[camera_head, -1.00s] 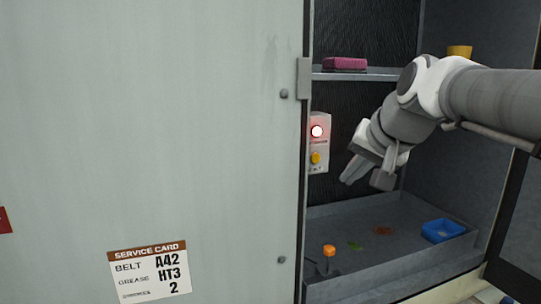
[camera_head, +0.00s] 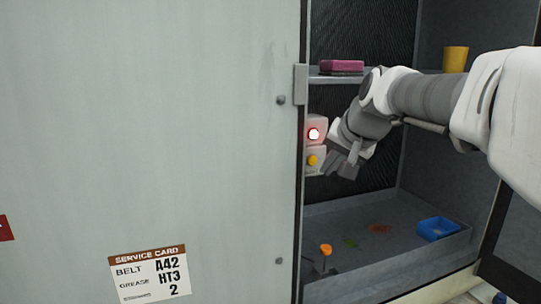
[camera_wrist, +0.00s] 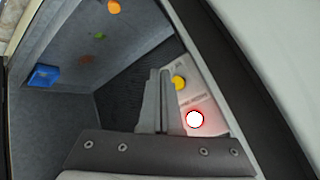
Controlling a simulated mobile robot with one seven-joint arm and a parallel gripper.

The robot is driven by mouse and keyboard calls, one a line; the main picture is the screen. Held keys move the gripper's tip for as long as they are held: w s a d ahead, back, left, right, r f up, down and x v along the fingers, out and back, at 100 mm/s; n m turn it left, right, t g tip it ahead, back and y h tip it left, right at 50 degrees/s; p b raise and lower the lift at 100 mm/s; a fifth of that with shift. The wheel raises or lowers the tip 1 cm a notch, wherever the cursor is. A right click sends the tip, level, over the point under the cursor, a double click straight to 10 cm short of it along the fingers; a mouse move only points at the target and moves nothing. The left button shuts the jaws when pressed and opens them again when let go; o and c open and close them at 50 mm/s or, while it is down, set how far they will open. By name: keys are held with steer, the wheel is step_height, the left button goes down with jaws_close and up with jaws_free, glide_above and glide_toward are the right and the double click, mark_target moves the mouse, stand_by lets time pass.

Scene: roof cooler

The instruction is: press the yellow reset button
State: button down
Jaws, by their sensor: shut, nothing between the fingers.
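The yellow reset button (camera_head: 312,160) sits low on a small pale control box (camera_head: 318,147) on the cabinet's inner left wall. A red lit lamp (camera_head: 313,134) glows above it on the same box. My gripper (camera_head: 333,172) is shut and empty, just right of the button in the head view. In the wrist view the shut fingers (camera_wrist: 157,75) point inward beside the yellow button (camera_wrist: 179,83), which shows just right of their tips. The red lamp (camera_wrist: 195,119) is nearer the wrist there. I cannot tell whether the fingertips touch the box; the button itself looks uncovered.
A large door panel (camera_head: 150,140) fills the left. A shelf above holds a magenta block (camera_head: 342,66) and a yellow cup (camera_head: 455,59). The tray (camera_head: 375,265) below holds a blue container (camera_head: 438,228). An orange-topped lever (camera_head: 326,249) stands near the tray's front left.

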mark_target(313, 168)
steer(key=shift+w+a, duration=0.2)
steer(key=shift+w, duration=0.4)
steer(key=shift+w+a, duration=0.2)
steer(key=shift+w, duration=0.4)
steer(key=shift+p, duration=0.35)
stand_by(0.9)
steer(key=shift+w+a, duration=0.1)
steer(key=shift+w, duration=0.3)
steer(key=shift+w+a, duration=0.15)
steer(key=shift+w, duration=0.25)
stand_by(0.5)
steer(key=shift+s, duration=0.15)
steer(key=shift+s+d, duration=0.3)
steer(key=shift+s, duration=0.4)
steer(key=shift+s+d+b, duration=0.25)
steer(key=shift+s+b, duration=0.15)
steer(key=shift+s, duration=0.4)
steer(key=shift+s+d+b, duration=0.25)
steer(key=shift+s+b, duration=0.15)
steer(key=shift+s, duration=0.4)
steer(key=shift+s+d+b, duration=0.25)
steer(key=shift+s+b, duration=0.15)
steer(key=shift+s, duration=0.4)
